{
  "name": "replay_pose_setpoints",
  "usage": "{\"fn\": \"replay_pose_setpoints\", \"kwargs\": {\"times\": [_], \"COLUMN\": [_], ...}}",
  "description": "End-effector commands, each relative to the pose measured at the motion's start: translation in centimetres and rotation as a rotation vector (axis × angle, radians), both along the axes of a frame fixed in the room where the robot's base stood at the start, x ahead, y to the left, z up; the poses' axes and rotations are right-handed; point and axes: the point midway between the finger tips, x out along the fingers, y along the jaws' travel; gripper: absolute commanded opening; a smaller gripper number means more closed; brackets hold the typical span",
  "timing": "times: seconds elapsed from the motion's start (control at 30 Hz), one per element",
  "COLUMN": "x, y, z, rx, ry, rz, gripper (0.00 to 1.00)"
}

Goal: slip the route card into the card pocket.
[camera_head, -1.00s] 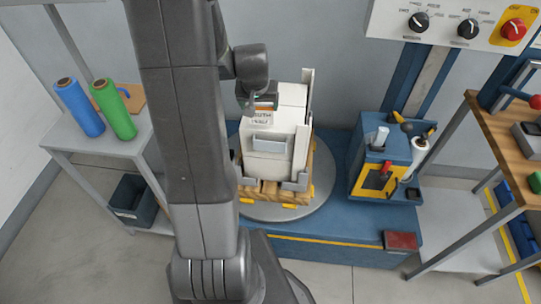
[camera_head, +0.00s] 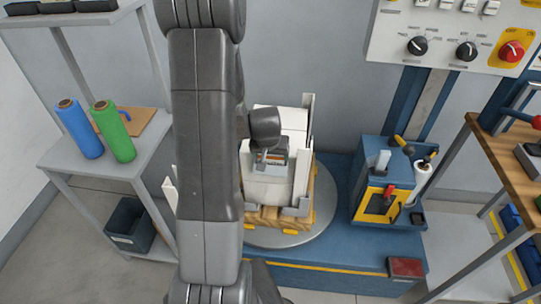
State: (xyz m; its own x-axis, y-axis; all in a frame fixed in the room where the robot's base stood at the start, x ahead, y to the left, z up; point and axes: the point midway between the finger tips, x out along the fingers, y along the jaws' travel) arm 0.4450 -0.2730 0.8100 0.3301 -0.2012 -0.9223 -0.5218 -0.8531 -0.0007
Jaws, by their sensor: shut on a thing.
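The route card (camera_head: 274,157), with an orange band, shows just below my wrist, and only a small part of it is visible. My gripper (camera_head: 271,152) is shut on the card, in front of the upper front face of the white boxes. The grey card pocket (camera_head: 270,168) is on that front face, right at the card. My gripper covers much of the pocket. I cannot tell whether the card is inside the pocket or in front of it.
The white boxes (camera_head: 255,190) stand on a wooden pallet (camera_head: 268,222) on a round turntable (camera_head: 318,222). Upright grey corner pieces flank them. A blue machine box (camera_head: 375,180) stands right. A shelf with blue (camera_head: 80,128) and green (camera_head: 115,130) rolls stands left.

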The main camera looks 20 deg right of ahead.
Motion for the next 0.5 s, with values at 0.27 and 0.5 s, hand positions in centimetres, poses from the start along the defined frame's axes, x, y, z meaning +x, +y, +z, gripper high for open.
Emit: {"fn": "replay_pose_setpoints", "kwargs": {"times": [0.27,0.5], "x": [-0.1,-0.3], "y": [0.1,0.2], "z": [-0.5,-1.4], "rx": [0.004,0.006], "ry": [0.006,0.01], "rz": [-0.002,-0.002], "gripper": [0.57,0.57]}}
